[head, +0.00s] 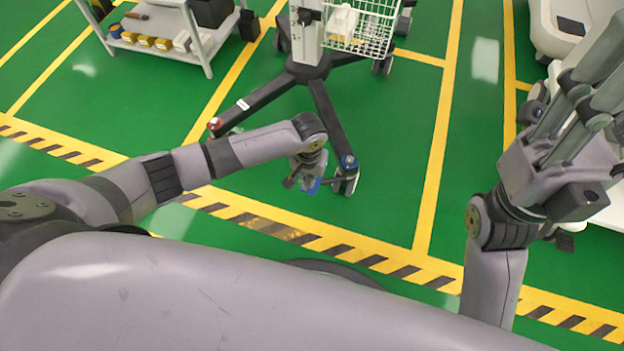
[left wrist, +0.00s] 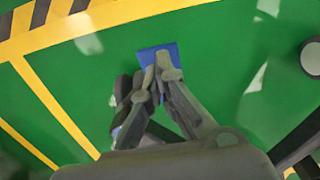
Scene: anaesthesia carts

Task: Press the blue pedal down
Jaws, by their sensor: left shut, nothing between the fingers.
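The blue pedal (head: 312,187) is a small flat blue plate low over the green floor, beside the near caster of the wheeled stand in the head view. It also shows in the left wrist view (left wrist: 152,54) just past my fingertips. My left gripper (head: 306,180) points down over the pedal and hides part of it. Its fingers are shut and empty, with the tips (left wrist: 162,72) overlapping the pedal's near edge; I cannot tell whether they touch it. My right gripper (head: 592,85) is raised at the right edge, away from the pedal; its finger opening is unclear.
The stand's dark leg (head: 328,118) ends at a caster with a blue cap (head: 349,162), right of my left gripper. Another leg ends near a red cap (head: 214,123). A white wire basket (head: 358,28) hangs above. A grey shelf cart (head: 180,20) stands far left.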

